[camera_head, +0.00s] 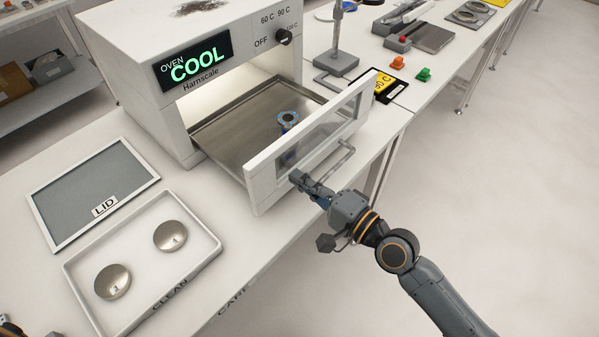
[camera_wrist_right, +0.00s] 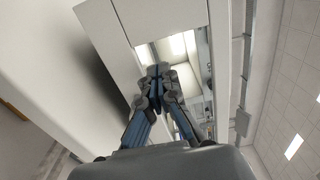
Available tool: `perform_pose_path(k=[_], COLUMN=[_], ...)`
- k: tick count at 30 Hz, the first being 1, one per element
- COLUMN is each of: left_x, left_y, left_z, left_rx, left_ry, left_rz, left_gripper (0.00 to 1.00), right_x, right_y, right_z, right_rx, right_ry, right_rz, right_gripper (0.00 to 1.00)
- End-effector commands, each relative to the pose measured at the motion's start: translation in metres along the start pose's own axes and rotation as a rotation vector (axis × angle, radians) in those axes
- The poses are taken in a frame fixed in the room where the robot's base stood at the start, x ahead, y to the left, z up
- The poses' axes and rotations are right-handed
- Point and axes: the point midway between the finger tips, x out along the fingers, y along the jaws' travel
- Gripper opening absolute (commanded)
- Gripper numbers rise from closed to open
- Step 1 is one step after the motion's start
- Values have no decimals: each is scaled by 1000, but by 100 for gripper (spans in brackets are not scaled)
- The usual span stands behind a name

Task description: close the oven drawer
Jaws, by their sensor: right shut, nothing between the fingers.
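The white oven (camera_head: 150,60) stands on the bench, its display reading "COOL". Its drawer (camera_head: 235,140) is pulled out, with a metal tray floor and a white front panel (camera_head: 262,180) that has a window and a bar handle (camera_head: 333,163). A blue ring-shaped part (camera_head: 288,119) is on the drawer floor. My right gripper (camera_head: 298,179) is shut and empty, with its fingertips at the outer face of the drawer front, near the handle's left end. In the right wrist view the shut fingers (camera_wrist_right: 158,72) are in front of the panel; contact cannot be told. My left gripper cannot be made out.
A tray marked "CLEAN" (camera_head: 205,258) holds two metal discs, and a framed panel marked "LID" (camera_head: 45,215) lies behind it. A stand (camera_head: 337,62), a yellow-and-black sign (camera_head: 385,86) and orange and green pieces are on the bench to the right. The floor at right is clear.

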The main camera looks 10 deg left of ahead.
Motion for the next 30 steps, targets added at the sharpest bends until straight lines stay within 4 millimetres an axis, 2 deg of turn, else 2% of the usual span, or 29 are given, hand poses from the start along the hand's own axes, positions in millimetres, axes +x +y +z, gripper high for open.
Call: perform_pose_path(k=[4, 16, 20, 26, 30], left_x=[-2, -2, -2, -3, 0], left_y=[0, 0, 0, 0, 0], left_z=[0, 0, 0, 0, 1], left_rx=[0, 0, 0, 0, 0], left_ry=[0, -1, -1, -1, -1], left_rz=[0, 0, 0, 0, 0], left_gripper=[32, 32, 32, 32, 32], right_x=[7, 9, 18, 50, 85], right_y=[0, 0, 0, -2, -1], right_z=[0, 0, 0, 0, 0], right_rx=[0, 0, 2, 1, 1], right_ry=[-1, 0, 0, -1, -1], right_rz=[0, 0, -2, -4, -5], right_gripper=[0, 0, 0, 0, 0])
